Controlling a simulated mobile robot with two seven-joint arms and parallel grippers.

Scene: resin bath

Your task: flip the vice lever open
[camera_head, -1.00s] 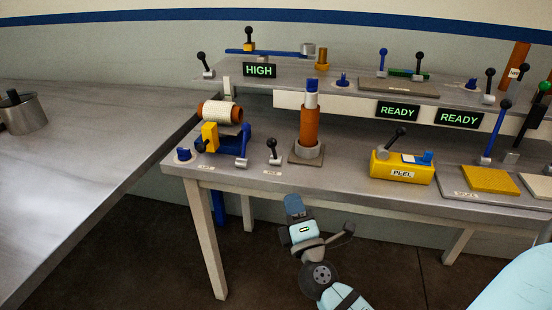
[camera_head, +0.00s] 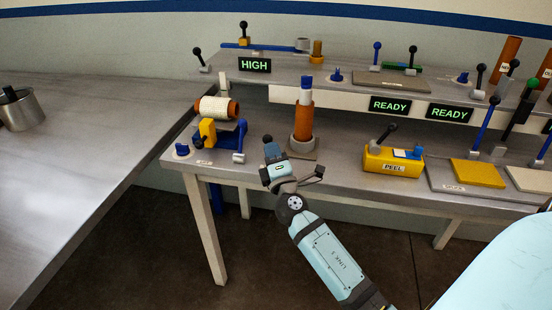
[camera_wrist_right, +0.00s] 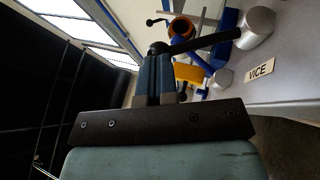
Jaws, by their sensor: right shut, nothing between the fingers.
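The vice lever shows as a black rod (camera_wrist_right: 205,42) running from a grey round base (camera_wrist_right: 255,25) to a black ball knob (camera_wrist_right: 158,48) in the right wrist view. A VICE label (camera_wrist_right: 260,69) is on the bench beside it. In the head view only its black knob (camera_head: 267,138) shows above my gripper; the rest is hidden. My right gripper (camera_head: 270,150) is at the bench's front edge, shut and empty. Its blue-grey fingers (camera_wrist_right: 154,72) lie right at the knob in the wrist view; whether they touch it I cannot tell. My left gripper is not in view.
Left of the gripper stand a yellow clamp piece (camera_head: 207,132), a white spool (camera_head: 216,107) and a blue lever (camera_head: 241,140). An orange column (camera_head: 304,121) stands close on the right. A yellow PEEL block (camera_head: 393,160) is farther right. Open floor lies in front.

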